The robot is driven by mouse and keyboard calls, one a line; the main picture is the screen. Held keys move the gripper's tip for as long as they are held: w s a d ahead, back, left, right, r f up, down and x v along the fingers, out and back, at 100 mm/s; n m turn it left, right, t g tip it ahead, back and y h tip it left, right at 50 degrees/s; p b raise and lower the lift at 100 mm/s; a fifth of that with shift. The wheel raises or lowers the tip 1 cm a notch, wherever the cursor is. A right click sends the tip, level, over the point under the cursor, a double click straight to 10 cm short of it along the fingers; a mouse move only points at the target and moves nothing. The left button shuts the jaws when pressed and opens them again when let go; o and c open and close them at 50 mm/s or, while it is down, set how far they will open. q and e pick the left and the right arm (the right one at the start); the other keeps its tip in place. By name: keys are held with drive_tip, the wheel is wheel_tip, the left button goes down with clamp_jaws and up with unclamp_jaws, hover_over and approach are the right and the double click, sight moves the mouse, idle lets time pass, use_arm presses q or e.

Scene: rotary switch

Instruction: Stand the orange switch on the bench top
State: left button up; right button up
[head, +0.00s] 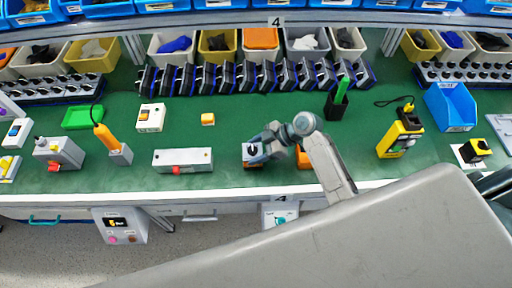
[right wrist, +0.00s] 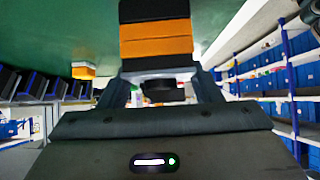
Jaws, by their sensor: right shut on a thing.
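The orange switch (head: 249,163) is near the front of the green bench top (head: 225,142), left of centre in the head view. It has a pale face plate with a black knob. My right gripper (head: 257,153) is shut on it. In the right wrist view the switch (right wrist: 156,40) shows orange and black bands, with its plate and knob between my fingers (right wrist: 160,92). In the head view its face looks turned upward; I cannot tell whether its base touches the bench. My left gripper is not in view.
Another orange item (head: 303,162) is partly hidden behind my right arm. A grey box with a red button (head: 183,160) stands to the left, and a small orange block (head: 208,119) behind. A yellow device (head: 400,133) stands right. The bench's front edge (head: 200,196) is close.

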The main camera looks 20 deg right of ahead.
drive_tip(key=shift+f, duration=0.1)
drive_tip(key=o, duration=1)
drive_tip(key=shift+d, duration=0.25)
drive_tip(key=shift+b+v, duration=2.15)
drive_tip(key=shift+v, duration=3.7)
drive_tip(key=shift+a, duration=0.15)
